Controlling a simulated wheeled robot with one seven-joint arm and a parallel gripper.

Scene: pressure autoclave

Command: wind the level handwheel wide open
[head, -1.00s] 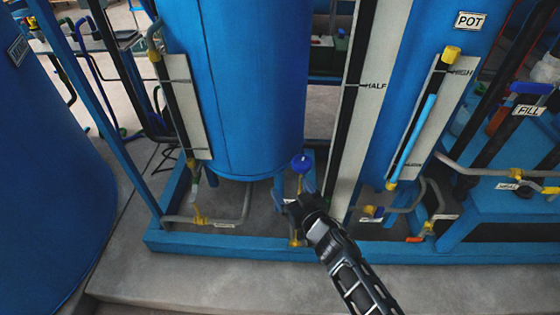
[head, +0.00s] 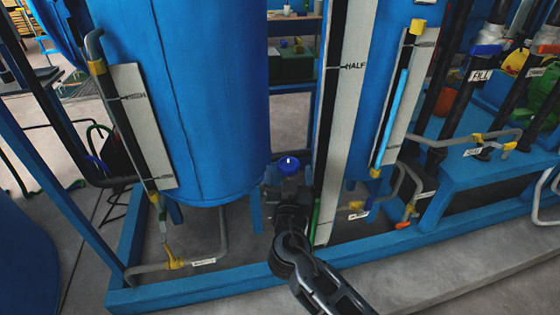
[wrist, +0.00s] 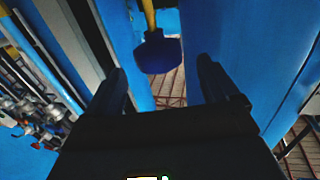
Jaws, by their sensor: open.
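A small round blue handwheel (head: 289,164) stands upright in the gap between the large blue tank and the white HALF board. In the wrist view the blue handwheel (wrist: 158,52) shows with its yellow stem, in the space between my two fingers. My gripper (head: 288,186) is directly at the handwheel in the head view and hides the stem below it. In the wrist view my gripper (wrist: 162,72) is open, with a finger on each side of the wheel and visible gaps. I cannot tell whether any label names this wheel as the level one.
The large blue tank (head: 190,90) is close on the left and the HALF board (head: 343,110) close on the right. A blue base frame (head: 200,285) runs along the front. Grey pipes with yellow fittings (head: 173,262) run low. Bare floor (head: 75,240) lies at left.

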